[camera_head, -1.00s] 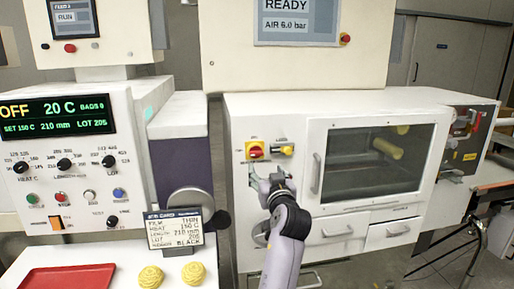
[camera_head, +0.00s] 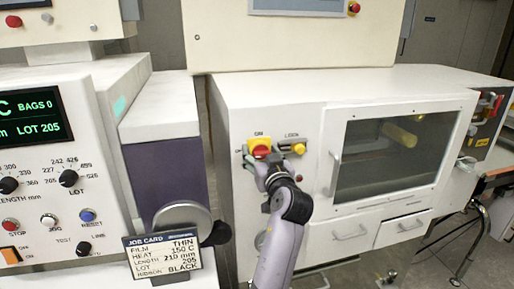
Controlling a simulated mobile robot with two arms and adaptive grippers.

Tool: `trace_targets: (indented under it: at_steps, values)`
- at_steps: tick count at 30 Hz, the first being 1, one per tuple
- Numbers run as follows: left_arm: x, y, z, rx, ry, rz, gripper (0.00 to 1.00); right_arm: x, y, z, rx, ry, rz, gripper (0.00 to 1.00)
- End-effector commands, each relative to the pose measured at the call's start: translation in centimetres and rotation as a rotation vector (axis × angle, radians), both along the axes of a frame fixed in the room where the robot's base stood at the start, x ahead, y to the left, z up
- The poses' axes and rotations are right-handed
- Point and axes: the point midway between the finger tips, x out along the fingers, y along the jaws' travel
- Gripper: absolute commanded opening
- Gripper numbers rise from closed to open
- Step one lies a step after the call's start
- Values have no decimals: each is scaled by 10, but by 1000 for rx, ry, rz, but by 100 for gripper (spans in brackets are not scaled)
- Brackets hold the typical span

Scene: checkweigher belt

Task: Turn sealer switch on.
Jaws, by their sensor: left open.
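A red rotary switch on a yellow plate (camera_head: 259,147) sits on the front of the white machine (camera_head: 230,105), with ON printed above it and OFF at its left. Its exact handle angle is too small to tell. My left gripper (camera_head: 264,166) is open right at the lower edge of this switch and partly covers it. I cannot tell whether the fingers touch it. An orange rocker switch (camera_head: 11,256) shows at the lower left of the control panel (camera_head: 40,220). My right gripper is out of view.
A yellow lock knob (camera_head: 298,148) sits close right of the red switch. A windowed door with a handle (camera_head: 335,172) is further right. A job card (camera_head: 163,255) and a round grey disc with a black knob (camera_head: 182,222) stand left of my arm.

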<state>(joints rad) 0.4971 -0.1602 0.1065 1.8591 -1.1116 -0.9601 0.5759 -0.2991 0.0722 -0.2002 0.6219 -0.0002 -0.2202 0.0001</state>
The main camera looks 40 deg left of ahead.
Motion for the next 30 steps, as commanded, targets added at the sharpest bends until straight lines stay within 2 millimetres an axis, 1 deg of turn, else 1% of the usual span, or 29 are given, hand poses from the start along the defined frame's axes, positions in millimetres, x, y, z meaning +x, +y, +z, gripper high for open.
trace_targets:
  at_steps: [9, 10, 23, 30]
  values:
    - [0, -1, 0, 0, 0, 1, 59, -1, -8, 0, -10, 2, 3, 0]
    - [0, -1, 0, 0, 0, 1, 58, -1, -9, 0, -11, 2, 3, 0]
    - [0, 0, 0, 0, 0, 1, 29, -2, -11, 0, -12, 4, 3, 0]
    - [0, -1, 0, 1, -1, 1, 13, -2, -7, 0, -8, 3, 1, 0]
